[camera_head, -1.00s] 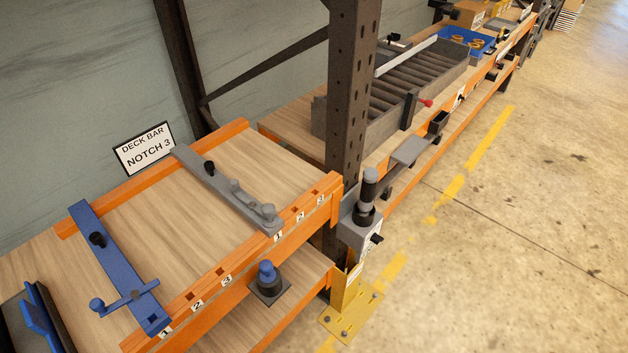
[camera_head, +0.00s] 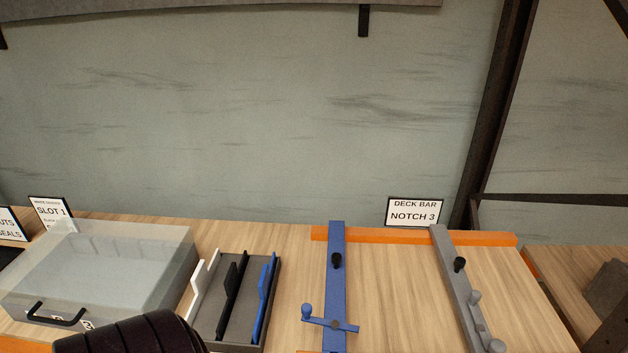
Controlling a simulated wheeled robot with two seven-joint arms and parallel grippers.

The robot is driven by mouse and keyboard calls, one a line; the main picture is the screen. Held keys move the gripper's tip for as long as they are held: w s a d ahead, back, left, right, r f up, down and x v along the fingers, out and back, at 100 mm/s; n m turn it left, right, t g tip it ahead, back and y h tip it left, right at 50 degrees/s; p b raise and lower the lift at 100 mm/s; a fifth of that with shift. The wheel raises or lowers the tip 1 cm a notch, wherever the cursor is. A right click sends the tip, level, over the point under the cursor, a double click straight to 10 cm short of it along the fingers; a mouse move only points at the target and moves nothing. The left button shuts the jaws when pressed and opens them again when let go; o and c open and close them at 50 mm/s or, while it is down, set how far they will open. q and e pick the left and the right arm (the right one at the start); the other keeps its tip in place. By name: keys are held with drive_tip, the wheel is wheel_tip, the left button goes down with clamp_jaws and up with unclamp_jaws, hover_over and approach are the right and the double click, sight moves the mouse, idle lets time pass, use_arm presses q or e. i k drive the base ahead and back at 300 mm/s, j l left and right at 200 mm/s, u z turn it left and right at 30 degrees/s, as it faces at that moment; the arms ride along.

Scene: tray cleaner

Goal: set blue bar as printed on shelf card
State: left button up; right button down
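The blue bar (camera_head: 336,285) lies front to back across the shelf, its far end on the orange rear rail (camera_head: 390,237). It has a black knob near its middle and a blue cross handle near its front. A shelf card (camera_head: 415,212) reading "DECK BAR NOTCH 3" stands behind the rail, to the right of the blue bar. A grey bar (camera_head: 453,273) lies further right. The front rail and its notch numbers are almost wholly below the picture's edge. Neither gripper shows; a dark rounded form at the bottom left has no visible fingers.
A clear lidded case (camera_head: 105,262) with a black handle stands at the left. A grey tray (camera_head: 228,322) with white, black and blue upright dividers is left of the blue bar. A dark rack post (camera_head: 495,110) rises at the right. The wood between the two bars is clear.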

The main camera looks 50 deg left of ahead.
sight(335, 296)
drive_tip(key=u, duration=1.35)
